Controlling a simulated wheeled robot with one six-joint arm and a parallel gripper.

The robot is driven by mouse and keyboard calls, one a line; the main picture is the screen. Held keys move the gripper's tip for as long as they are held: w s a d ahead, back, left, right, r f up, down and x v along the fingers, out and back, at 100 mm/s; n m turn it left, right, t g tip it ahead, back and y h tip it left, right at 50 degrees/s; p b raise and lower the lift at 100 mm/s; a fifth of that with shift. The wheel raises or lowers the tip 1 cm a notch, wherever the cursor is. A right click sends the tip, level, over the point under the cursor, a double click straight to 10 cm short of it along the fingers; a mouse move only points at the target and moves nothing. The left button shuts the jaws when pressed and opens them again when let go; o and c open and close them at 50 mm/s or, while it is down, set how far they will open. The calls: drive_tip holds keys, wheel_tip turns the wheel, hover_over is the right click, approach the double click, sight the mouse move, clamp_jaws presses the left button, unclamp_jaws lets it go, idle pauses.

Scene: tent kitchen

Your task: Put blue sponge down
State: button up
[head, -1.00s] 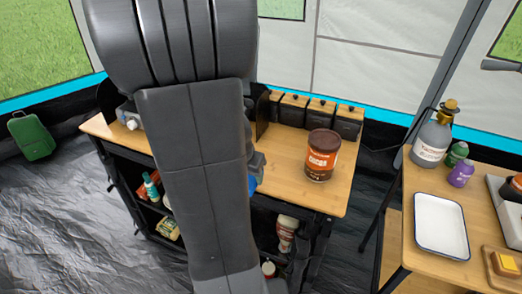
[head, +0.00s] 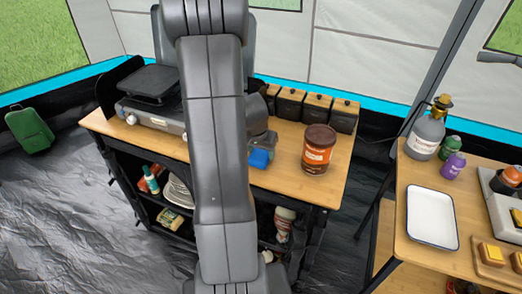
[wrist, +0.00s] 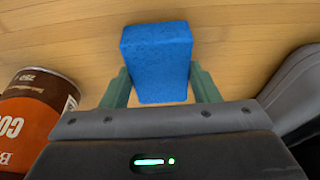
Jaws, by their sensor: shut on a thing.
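The blue sponge (wrist: 157,60) is between the two green fingers of my gripper (wrist: 161,88) in the wrist view, with the wooden counter top behind it. My gripper is shut on it. In the head view the sponge (head: 260,158) shows at the right side of my arm, over the wooden counter (head: 285,181), left of the brown can. I cannot tell whether the sponge touches the counter. My arm hides most of the gripper in the head view.
A brown and orange can (head: 318,150) stands right of the sponge; it also shows in the wrist view (wrist: 32,120). A stove (head: 152,105) is at the left. A side table holds a white tray (head: 432,217).

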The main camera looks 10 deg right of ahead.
drive_tip(key=shift+f+b, duration=0.25)
drive_tip(key=shift+b, duration=0.05)
drive_tip(key=o, duration=0.9)
drive_tip(key=shift+r, duration=0.2)
drive_tip(key=shift+r+p, duration=0.25)
drive_tip(key=shift+p, duration=0.1)
drive_tip(key=v, duration=1.1)
drive_tip(key=shift+s+r, duration=0.25)
drive_tip(key=x, duration=1.2)
drive_tip(key=shift+w+a+f+b, duration=0.1)
drive_tip(key=shift+f+b, duration=0.2)
drive_tip(key=shift+b, duration=0.05)
drive_tip(key=shift+r+p, duration=0.3)
